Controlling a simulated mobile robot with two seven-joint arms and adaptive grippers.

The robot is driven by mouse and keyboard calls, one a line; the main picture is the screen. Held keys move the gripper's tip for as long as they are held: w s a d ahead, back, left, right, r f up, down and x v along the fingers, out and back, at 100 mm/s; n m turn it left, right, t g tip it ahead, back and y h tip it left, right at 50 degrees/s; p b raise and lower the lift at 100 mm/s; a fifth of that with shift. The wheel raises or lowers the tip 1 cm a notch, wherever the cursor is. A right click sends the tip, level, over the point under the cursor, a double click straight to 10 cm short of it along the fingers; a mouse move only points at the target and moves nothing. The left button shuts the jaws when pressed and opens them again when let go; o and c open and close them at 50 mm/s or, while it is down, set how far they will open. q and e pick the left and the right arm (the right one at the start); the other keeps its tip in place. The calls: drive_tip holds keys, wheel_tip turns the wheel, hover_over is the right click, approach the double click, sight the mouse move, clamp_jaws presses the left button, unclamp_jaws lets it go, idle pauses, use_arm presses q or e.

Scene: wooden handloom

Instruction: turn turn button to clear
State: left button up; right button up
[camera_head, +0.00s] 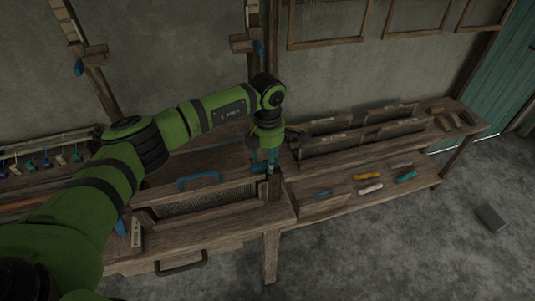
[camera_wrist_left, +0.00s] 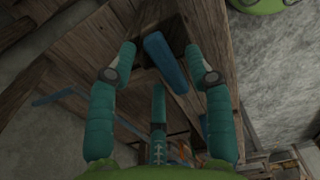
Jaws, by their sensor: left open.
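A blue turn button (camera_wrist_left: 165,62) shows in the left wrist view as a short, slanted bar on the brown wood, between my spread fingers. In the head view a small blue part, seemingly the same button (camera_head: 258,168), shows beside my fingers at the right end of the mesh-fronted wooden frame (camera_head: 205,201). My left gripper (camera_head: 271,161) points down there, open, with its teal fingers around the button in the left wrist view (camera_wrist_left: 160,62). I cannot tell whether they touch it. My right gripper is not in view.
A blue handle (camera_head: 198,180) sits on the frame's top, and a dark handle (camera_head: 181,263) on the bench front. To the right, a low shelf (camera_head: 325,206) carries several coloured tools, such as a yellow one (camera_head: 368,175). Wooden posts rise behind. The floor at right is mostly clear.

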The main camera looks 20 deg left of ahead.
use_arm(q)
drive_tip(key=shift+f, duration=0.2)
drive_tip(key=shift+d, duration=0.1)
clamp_jaws()
drive_tip(key=shift+n, duration=0.3)
drive_tip(key=n+b, duration=0.1)
drive_tip(key=n, duration=0.1)
drive_tip(key=shift+s+f+n+b, duration=0.1)
drive_tip(key=shift+s+n+b, duration=0.1)
drive_tip(key=shift+n+b, duration=0.2)
drive_tip(key=n, duration=0.1)
drive_tip(key=n+b, duration=0.1)
drive_tip(key=n, duration=0.1)
drive_tip(key=n+b, duration=0.1)
drive_tip(key=n, duration=0.1)
drive_tip(key=shift+s+d, duration=0.2)
drive_tip(key=shift+d, duration=0.05)
drive_tip(key=n, duration=0.2)
drive_tip(key=n+b, duration=0.1)
drive_tip(key=n, duration=0.2)
drive_tip(key=shift+s+d+n+b, duration=0.15)
drive_tip(key=shift+d+n+b, duration=0.15)
drive_tip(key=shift+n+b, duration=0.1)
drive_tip(key=shift+d+n+b, duration=0.2)
drive_tip(key=shift+n+b, duration=0.2)
drive_tip(key=shift+n, duration=1.4)
